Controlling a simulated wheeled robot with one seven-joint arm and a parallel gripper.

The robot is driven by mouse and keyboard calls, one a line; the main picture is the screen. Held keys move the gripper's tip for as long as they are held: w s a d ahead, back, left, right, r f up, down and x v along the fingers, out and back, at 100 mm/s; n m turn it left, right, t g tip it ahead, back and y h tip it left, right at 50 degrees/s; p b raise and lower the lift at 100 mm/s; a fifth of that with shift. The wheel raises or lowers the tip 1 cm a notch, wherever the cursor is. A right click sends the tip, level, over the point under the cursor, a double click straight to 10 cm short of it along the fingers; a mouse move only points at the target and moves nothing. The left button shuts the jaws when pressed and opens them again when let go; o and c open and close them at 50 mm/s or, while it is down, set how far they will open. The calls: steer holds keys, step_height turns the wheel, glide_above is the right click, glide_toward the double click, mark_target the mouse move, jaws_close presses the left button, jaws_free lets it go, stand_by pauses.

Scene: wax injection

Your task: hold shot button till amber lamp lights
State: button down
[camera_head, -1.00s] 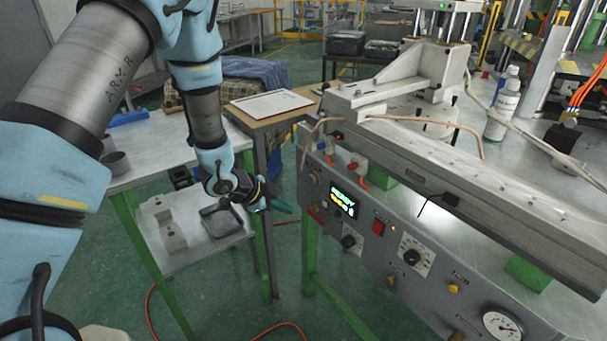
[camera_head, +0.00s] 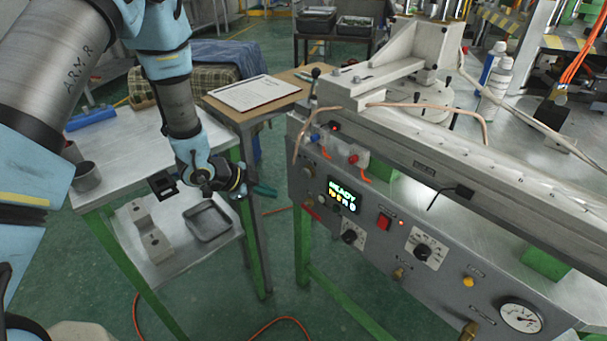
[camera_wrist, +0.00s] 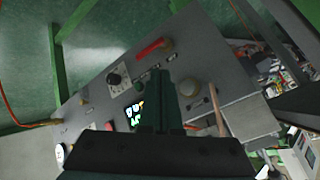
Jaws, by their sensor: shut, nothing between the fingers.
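A yellow round part (camera_head: 468,281) sits lower right. I cannot read which part is the shot button or tell which is the amber lamp. My gripper (camera_head: 268,191) is left of the panel, apart from it. Its fingers (camera_wrist: 162,76) are shut and empty, and hide part of the panel in the wrist view.
A red switch (camera_head: 384,221), a dial (camera_head: 423,252) and a gauge (camera_head: 520,316) are on the panel. A red handle (camera_wrist: 153,48) juts near the fingers in the wrist view. A side table (camera_head: 130,160) with a dark tray (camera_head: 208,221) on its lower shelf stands at left.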

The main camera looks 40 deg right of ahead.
mark_target(306, 178)
steer(key=d, duration=0.8)
steer(key=shift+s+d+p, duration=0.15)
steer(key=shift+s+p, duration=0.05)
steer(key=shift+p, duration=0.15)
steer(key=shift+d, duration=0.15)
stand_by(1.6)
steer(key=shift+d, duration=0.25)
steer(key=shift+s+d, duration=0.1)
steer(key=shift+d, duration=0.5)
stand_by(2.2)
steer(key=shift+a, duration=0.2)
stand_by(0.9)
steer(key=shift+a, duration=0.8)
